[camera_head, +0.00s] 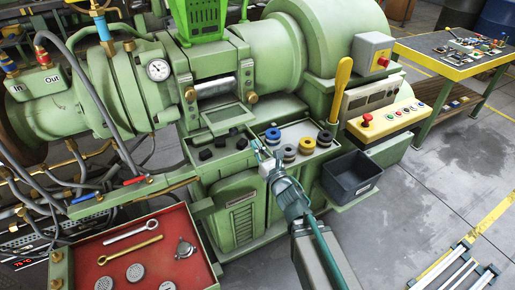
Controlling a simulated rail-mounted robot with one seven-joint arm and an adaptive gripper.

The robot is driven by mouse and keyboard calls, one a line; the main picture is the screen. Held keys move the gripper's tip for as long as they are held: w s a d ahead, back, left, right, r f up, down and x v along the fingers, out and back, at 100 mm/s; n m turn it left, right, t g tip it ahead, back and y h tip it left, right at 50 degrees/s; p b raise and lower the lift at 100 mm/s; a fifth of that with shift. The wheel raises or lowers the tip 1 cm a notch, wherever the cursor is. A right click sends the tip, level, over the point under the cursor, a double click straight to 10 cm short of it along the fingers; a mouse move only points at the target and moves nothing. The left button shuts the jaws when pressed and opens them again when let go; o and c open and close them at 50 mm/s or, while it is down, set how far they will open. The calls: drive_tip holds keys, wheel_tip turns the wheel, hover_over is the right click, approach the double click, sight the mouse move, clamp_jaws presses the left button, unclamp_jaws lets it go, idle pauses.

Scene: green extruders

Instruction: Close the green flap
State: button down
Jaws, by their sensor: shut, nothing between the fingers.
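The green flap (222,117) is a small framed panel on the front of the green extruder (275,55). It lies folded outward and down below an opening where a shiny metal roller (215,88) shows. My gripper (263,153) is shut and empty. In the picture it is below and to the right of the flap, apart from it, over the tray with rings. The fingertips are small and partly blend with the tray behind them.
Black pieces (220,144) lie on the ledge below the flap. Blue, black and yellow rings (290,152) stand in the tray. A yellow lever (341,88) stands upright at right. A dark bin (351,177) and a red tool tray (200,238) are nearby.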

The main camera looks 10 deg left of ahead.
sight(228, 121)
drive_tip(key=b, duration=0.2)
drive_tip(key=w+b, duration=0.1)
drive_tip(key=b, duration=0.2)
drive_tip(key=shift+a+f, duration=0.2)
drive_tip(key=shift+a, duration=0.2)
drive_tip(key=shift+w+r+b, duration=0.1)
drive_tip(key=shift+w+b, duration=0.1)
drive_tip(key=shift+b, duration=0.9)
drive_tip(key=x, duration=0.2)
drive_tip(key=p+x, duration=0.1)
drive_tip(key=x, duration=0.3)
drive_tip(key=shift+w+a+r+p, duration=0.15)
drive_tip(key=shift+w+r+p, duration=0.1)
drive_tip(key=shift+r+p, duration=0.1)
drive_tip(key=shift+w+a, duration=0.4)
drive_tip(key=shift+w, duration=0.05)
drive_tip(key=shift+r+p, duration=0.3)
drive_tip(key=shift+p, duration=0.1)
